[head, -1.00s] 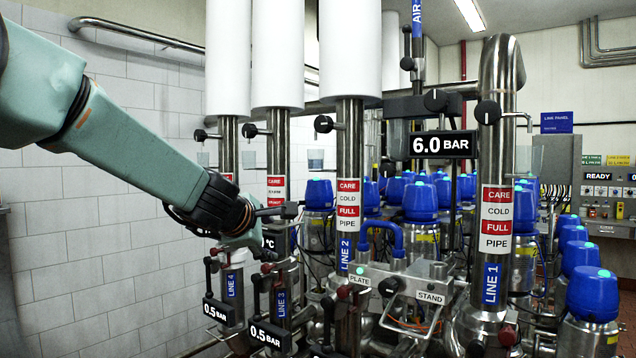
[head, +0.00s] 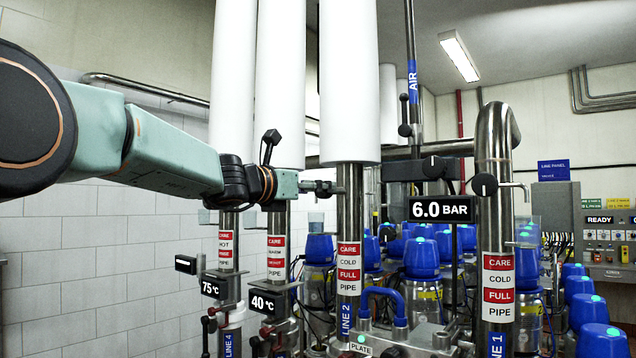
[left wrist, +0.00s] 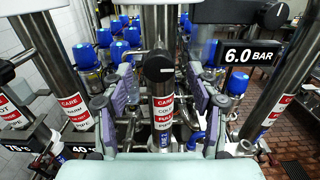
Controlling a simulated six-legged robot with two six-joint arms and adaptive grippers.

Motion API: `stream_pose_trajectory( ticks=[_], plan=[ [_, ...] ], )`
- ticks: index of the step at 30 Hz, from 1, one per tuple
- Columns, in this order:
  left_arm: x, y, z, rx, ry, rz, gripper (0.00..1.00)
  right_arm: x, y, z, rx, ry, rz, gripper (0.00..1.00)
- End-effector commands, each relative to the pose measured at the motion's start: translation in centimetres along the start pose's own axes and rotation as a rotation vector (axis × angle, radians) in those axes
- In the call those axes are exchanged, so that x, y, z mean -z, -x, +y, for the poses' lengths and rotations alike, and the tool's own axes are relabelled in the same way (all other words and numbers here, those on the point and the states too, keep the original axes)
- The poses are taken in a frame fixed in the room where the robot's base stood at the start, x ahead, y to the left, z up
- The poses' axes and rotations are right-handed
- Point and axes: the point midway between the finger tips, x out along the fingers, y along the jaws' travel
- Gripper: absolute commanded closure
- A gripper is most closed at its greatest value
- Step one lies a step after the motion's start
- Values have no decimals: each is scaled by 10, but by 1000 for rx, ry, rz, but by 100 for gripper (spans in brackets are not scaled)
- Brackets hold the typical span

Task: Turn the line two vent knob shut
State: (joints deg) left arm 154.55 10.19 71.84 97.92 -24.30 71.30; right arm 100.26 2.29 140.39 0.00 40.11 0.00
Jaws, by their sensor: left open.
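The line two vent knob (left wrist: 158,68) is a black round knob with a white mark running roughly sideways. It sits on the LINE 2 pipe (head: 349,215), below a white sleeve. My left gripper (left wrist: 160,80) is open, with one finger on each side of the knob in the left wrist view. I cannot tell whether either finger touches it. In the head view my left gripper (head: 316,187) points right at the LINE 2 pipe and mostly hides the knob. My right gripper is not in view.
The LINE 1 pipe (head: 499,270) with its own black knob (head: 485,185) stands to the right. A 6.0 BAR display (head: 440,209) is between them. LINE 3 and LINE 4 pipes stand left, with 40°C (head: 269,302) and 75°C (head: 214,288) displays. Blue-capped units stand behind.

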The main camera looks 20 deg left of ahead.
Motion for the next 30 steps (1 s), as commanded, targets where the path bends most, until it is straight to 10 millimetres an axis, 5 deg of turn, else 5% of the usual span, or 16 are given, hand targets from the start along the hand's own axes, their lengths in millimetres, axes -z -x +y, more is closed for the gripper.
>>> stream_pose_trajectory(
  ticks=[6, 16, 30],
  plan=[
    [-1, -18, 0, 0, 0, 1, 41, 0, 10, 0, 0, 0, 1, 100],
    [1, -21, 0, 0, 0, 1, 41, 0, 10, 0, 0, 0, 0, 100],
    [1, -21, 0, -1, 0, 2, 80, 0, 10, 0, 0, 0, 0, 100]
  ],
)
